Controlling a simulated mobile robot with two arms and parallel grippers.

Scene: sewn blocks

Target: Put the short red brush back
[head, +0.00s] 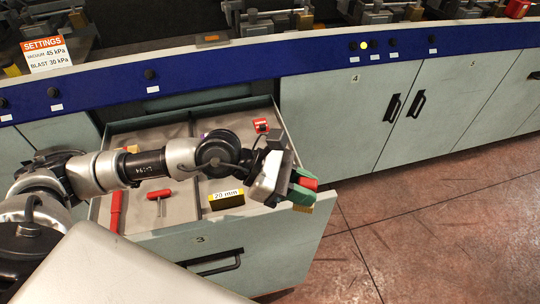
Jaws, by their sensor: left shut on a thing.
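My left gripper (302,190) has green fingers and is shut on the short red brush (308,183). Only a red part between the fingers and a tan patch below them show; the rest is hidden by the gripper. The gripper is at the right edge of the open drawer (210,255) marked 3, near its front corner in the picture. How high it is above the drawer cannot be told. The drawer has divided compartments, partly hidden by my left arm. My right gripper is not in view.
The drawer holds a red T-handled tool (160,196), a long red-handled tool (116,207), a black and yellow 20 mm block (226,199) and a red-and-black item (261,126). Closed cabinet doors (345,115) stand to the right. The tiled floor (440,235) at right is clear.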

